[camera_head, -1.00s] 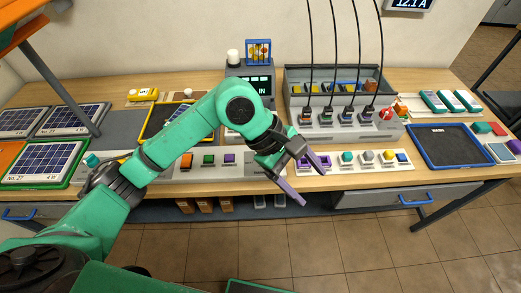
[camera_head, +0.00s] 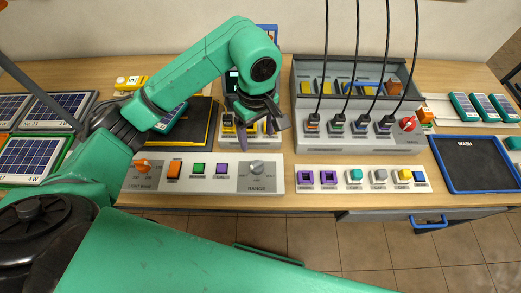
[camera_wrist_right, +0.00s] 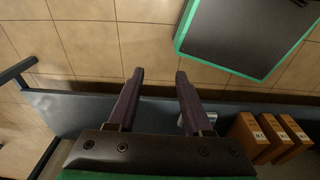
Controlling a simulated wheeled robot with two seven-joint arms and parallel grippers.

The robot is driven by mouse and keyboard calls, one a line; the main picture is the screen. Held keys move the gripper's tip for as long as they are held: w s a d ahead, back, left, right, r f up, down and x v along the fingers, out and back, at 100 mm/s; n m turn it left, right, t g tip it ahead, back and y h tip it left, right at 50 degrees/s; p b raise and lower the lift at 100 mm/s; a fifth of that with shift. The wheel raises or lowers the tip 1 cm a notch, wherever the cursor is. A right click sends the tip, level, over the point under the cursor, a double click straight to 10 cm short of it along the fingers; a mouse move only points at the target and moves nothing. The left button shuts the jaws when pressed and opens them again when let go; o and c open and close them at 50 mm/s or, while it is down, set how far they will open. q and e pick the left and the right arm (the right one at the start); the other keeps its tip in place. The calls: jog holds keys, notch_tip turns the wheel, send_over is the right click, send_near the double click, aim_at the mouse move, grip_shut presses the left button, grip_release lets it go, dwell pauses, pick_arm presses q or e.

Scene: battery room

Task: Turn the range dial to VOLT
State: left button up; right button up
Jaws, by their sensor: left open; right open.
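The range dial (camera_head: 257,167) is a grey round knob above the word RANGE, at the right end of the grey control panel (camera_head: 222,183) on the bench. Small labels sit around it, too small to read surely, so I cannot tell its setting. My left gripper (camera_head: 260,140) is open and empty, its purple fingers pointing down just behind the panel near the dial, apart from it as far as I can see. My right gripper (camera_wrist_right: 154,78) is open and empty in the right wrist view, over the floor and a lower shelf.
The panel also has an orange light knob (camera_head: 142,166), an orange switch (camera_head: 174,169), and green and purple buttons. A block strip (camera_head: 345,187) lies to the right. Behind stands a grey charger box (camera_head: 350,139) with hanging cables. A blue tray (camera_head: 447,182) is at right.

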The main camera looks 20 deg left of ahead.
aim_at(257, 164)
pick_arm(q)
jog(key=f, duration=0.1)
jog(key=s+f+p, duration=0.1)
jog(key=f, duration=0.1)
jog(key=s+f+p, duration=0.1)
jog(key=f, duration=0.1)
jog(key=shift+f, duration=0.25)
jog(key=f, duration=0.2)
jog(key=f+p, duration=0.1)
jog(key=f, duration=0.1)
jog(key=w+f, duration=0.1)
jog(key=f, duration=0.2)
jog(key=shift+p, duration=0.35)
jog(key=shift+f, duration=0.2)
jog(key=shift+s, duration=0.15)
jog(key=c, duration=0.3)
grip_shut()
pick_arm(e)
jog(key=s+r, duration=0.3)
jog(key=shift+r, duration=0.25)
